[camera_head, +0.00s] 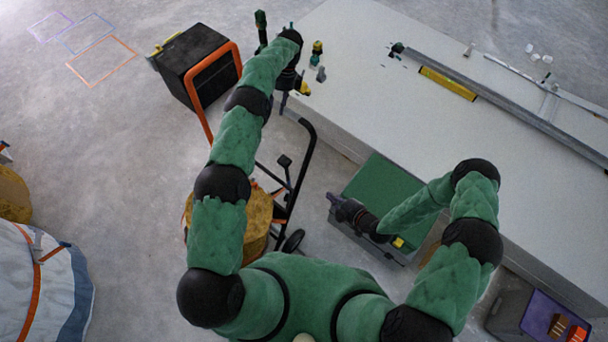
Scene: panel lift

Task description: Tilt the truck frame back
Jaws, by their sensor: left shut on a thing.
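The truck frame (301,171) is a black tubular hand truck frame with a curved upper end, standing left of the long table. A yellow-brown drum (258,222) is at its lower part, partly hidden by my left arm. A dark wheel (293,241) shows beside the drum. My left gripper (285,101) is at the upper end of the frame and is shut on it; the exact contact is small and partly hidden. My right gripper (335,199) is above the green-topped box, apart from the frame, and its jaws are too dark to read.
The pale table (420,120) carries a yellow level (447,84), a long metal rail (530,121) and small tools. A black case (196,62) stands behind the truck near an orange bar (190,95). A green-topped box (385,188) stands by the table. Floor at left is partly clear.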

